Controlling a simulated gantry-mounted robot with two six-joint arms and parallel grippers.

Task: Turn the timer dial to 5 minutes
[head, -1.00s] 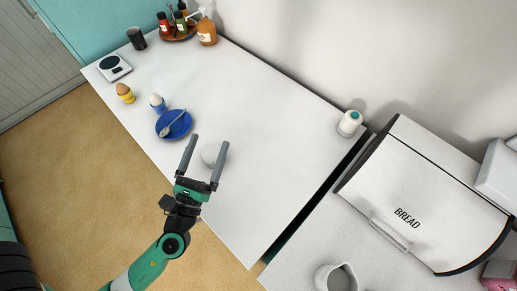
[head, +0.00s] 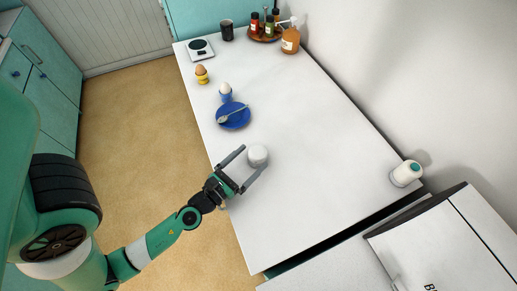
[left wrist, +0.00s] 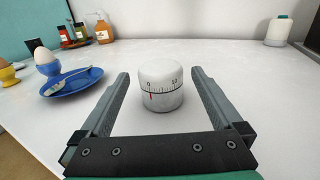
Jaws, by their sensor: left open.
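The timer is a small white cylinder standing upright on the white counter, seen in the head view (head: 258,155) and in the left wrist view (left wrist: 161,84). In the wrist view its band shows tick marks with 0 and 10, and a red mark sits just below the 0. My left gripper (head: 250,169) is open, with a finger on either side in front of the timer. In the wrist view (left wrist: 160,90) there are visible gaps between both fingers and the timer. My right gripper is not in view.
A blue plate (head: 246,121) with a spoon and an egg in a blue cup (head: 226,94) stand beyond the timer. A yellow egg cup (head: 202,78), scale (head: 200,55) and bottle tray (head: 264,38) are farther back. A white jar (head: 406,173) stands right. The counter's middle is clear.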

